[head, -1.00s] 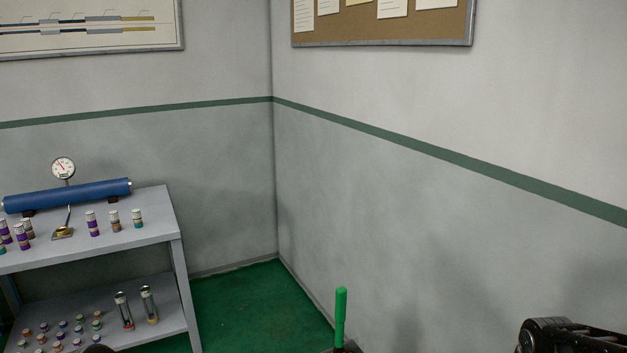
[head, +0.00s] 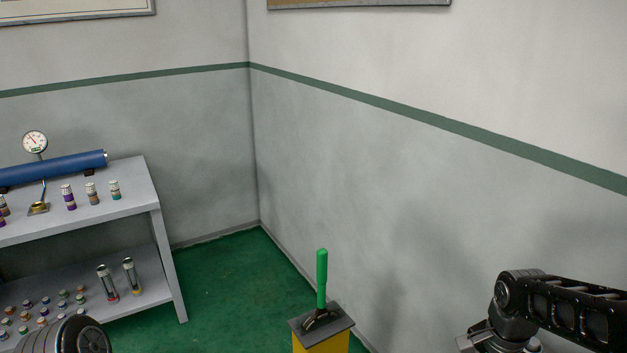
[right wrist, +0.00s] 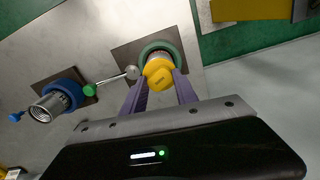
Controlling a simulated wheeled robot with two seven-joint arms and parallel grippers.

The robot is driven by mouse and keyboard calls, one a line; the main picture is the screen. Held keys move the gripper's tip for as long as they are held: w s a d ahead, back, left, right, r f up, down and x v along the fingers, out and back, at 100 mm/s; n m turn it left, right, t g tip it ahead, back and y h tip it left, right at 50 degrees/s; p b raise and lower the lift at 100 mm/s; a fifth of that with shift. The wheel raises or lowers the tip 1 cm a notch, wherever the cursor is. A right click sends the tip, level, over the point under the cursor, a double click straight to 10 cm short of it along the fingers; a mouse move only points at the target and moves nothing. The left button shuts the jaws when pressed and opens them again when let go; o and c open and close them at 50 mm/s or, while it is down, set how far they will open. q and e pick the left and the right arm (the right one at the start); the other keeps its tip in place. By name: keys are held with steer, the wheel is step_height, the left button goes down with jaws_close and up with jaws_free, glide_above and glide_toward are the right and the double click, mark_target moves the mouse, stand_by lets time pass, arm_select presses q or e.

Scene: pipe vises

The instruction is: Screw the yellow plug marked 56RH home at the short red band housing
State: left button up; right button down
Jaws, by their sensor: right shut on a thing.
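In the right wrist view, my right gripper (right wrist: 160,88) has its two purple fingers closed on a yellow plug (right wrist: 159,73). Any marking on the plug is too small to read. The plug lies over a green ring (right wrist: 173,47) on a dark plate, hiding its middle; I cannot tell whether it is threaded in or just in front. To the left, a silver threaded pipe end (right wrist: 49,105) sits in a blue ring (right wrist: 70,87). My left gripper is not in view.
A lever with a green knob (right wrist: 90,90) is between the two rings. In the head view, a grey shelf bench (head: 135,180) at left holds a blue tube (head: 60,168), a gauge (head: 35,141) and small banded cylinders. A green-handled lever (head: 321,280) stands on a yellow pedestal (head: 322,344).

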steer(key=c, duration=1.2)
jaws_free()
steer(key=n, duration=0.6)
steer(key=shift+p, duration=0.35)
steer(key=n, duration=0.4)
jaws_close()
